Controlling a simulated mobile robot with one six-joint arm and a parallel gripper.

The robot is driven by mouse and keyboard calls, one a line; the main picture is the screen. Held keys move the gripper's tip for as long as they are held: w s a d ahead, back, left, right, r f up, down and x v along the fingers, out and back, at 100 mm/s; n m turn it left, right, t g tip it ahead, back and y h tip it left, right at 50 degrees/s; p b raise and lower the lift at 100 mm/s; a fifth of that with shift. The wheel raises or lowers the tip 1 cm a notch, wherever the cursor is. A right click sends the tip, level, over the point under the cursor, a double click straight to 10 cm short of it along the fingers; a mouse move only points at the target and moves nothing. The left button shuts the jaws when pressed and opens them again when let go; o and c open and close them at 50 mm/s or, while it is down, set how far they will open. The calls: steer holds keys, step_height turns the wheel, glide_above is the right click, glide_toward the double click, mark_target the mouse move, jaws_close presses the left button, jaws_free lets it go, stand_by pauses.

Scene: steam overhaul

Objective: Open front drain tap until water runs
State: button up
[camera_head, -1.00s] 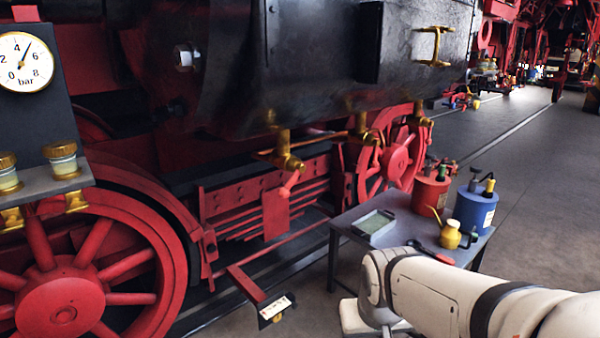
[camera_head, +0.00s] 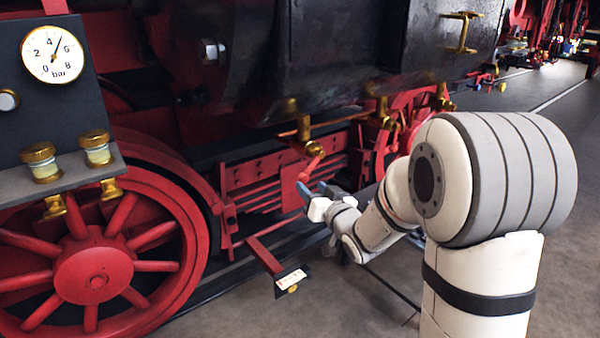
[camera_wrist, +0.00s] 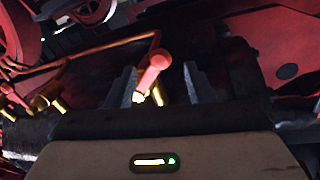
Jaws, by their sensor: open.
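A brass drain tap (camera_head: 303,133) hangs under the black cylinder, the nearest of several brass taps along it. Its red lever (camera_head: 309,170) points down and to the left. My gripper (camera_head: 314,190) is open, with its fingertips close to the lower end of this lever. In the wrist view, the red lever (camera_wrist: 151,76) shows between the two open fingers (camera_wrist: 160,72), with brass behind it. I cannot tell whether the fingers touch it. No running water shows at the tap.
A second brass tap (camera_head: 382,112) and a third (camera_head: 441,97) hang farther along. The big red wheel (camera_head: 95,275) and pressure gauge (camera_head: 53,54) are on the left. A red step bracket (camera_head: 265,255) juts out below the tap.

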mark_target(300, 175)
steer(key=p+x, duration=0.1)
steer(key=x, duration=0.6)
steer(key=shift+w+a, duration=0.2)
steer(key=shift+w, duration=0.05)
steer(key=shift+c, duration=0.3)
jaws_close()
